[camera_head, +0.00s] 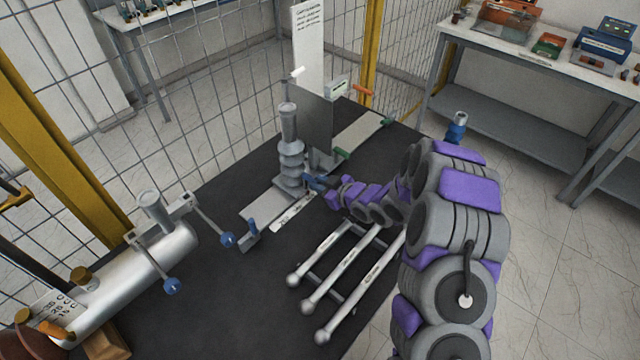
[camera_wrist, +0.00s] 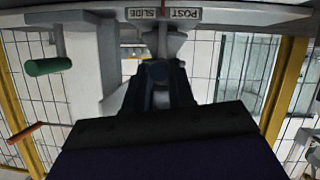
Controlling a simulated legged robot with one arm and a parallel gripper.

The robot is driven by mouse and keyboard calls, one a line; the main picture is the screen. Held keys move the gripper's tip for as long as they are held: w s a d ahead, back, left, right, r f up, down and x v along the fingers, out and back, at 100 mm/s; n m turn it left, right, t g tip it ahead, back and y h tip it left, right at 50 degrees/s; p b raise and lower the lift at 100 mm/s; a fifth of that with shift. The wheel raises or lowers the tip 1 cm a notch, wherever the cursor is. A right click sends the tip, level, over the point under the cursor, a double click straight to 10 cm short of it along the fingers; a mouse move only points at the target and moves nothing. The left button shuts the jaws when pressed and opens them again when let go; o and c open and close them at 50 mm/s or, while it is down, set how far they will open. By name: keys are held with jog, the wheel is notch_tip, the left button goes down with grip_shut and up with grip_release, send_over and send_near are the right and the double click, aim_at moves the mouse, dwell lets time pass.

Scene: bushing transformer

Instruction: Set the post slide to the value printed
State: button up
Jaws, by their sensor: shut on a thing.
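The post slide is a pale flat rail (camera_head: 262,212) on the dark bench, with a grey ribbed post (camera_head: 289,145) standing upright on it. A label reading POST SLIDE (camera_wrist: 164,14) shows upside down at the top of the wrist view, with a red line beside it. My gripper (camera_head: 314,183) is at the foot of the post, on its right side. In the wrist view my gripper (camera_wrist: 160,72) is shut on a grey knob (camera_wrist: 168,43) just by the label. A white printed card (camera_head: 308,45) stands behind; its text is too small to read.
A grey upright plate (camera_head: 317,118) and a green handle (camera_head: 342,153) stand close behind the post. Three pale rods (camera_head: 345,265) lie right of the rail. A metal cylinder (camera_head: 150,262) with blue knobs is at left. Wire fencing (camera_head: 215,75) lines the back.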

jog(key=shift+a+r, duration=0.1)
jog(key=shift+a, duration=0.15)
grip_shut()
jog(key=shift+s, duration=0.1)
